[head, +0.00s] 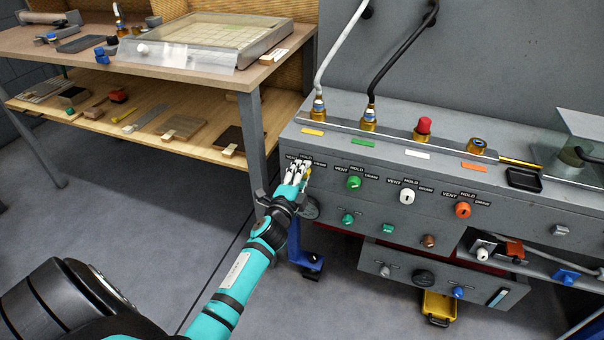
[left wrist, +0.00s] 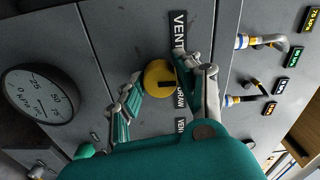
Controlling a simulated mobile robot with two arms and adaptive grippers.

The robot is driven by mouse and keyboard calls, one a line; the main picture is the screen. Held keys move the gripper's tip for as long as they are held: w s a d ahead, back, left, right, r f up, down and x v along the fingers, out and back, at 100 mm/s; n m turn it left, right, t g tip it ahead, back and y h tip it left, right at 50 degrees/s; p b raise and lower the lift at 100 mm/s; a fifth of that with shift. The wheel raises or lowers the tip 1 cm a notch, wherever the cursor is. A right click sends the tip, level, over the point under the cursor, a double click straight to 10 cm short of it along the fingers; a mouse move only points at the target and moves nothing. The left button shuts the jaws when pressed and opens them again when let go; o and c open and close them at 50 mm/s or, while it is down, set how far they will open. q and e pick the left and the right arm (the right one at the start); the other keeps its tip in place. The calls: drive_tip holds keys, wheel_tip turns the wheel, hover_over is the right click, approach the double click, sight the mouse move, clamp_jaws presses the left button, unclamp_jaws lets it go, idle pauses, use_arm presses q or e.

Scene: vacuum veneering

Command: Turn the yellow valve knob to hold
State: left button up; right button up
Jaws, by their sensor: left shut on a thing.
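The yellow valve knob (left wrist: 159,78) shows in the left wrist view on the grey panel, beside labels reading VENT and DRAW (left wrist: 180,90). My left gripper (left wrist: 160,92) has its fingers on either side of the knob and is shut on it. In the head view my left gripper (head: 298,176) is at the left end of the panel's front and covers most of the knob, with a bit of yellow (head: 307,172) showing. The knob's dark pointer mark is partly seen; which label it points at I cannot tell. My right gripper is not in view.
Green (head: 354,183), white (head: 407,196) and orange (head: 463,210) knobs sit to the right on the same panel. A pressure gauge (left wrist: 40,95) is close to the gripper. Hoses rise from the panel's top. A wooden bench (head: 170,75) stands at the left.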

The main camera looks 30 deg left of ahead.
use_arm(q)
drive_tip(key=shift+f, duration=0.1)
idle(0.3)
drive_tip(key=o, duration=1.1)
drive_tip(key=shift+o, duration=0.2)
drive_tip(key=v, duration=1.2)
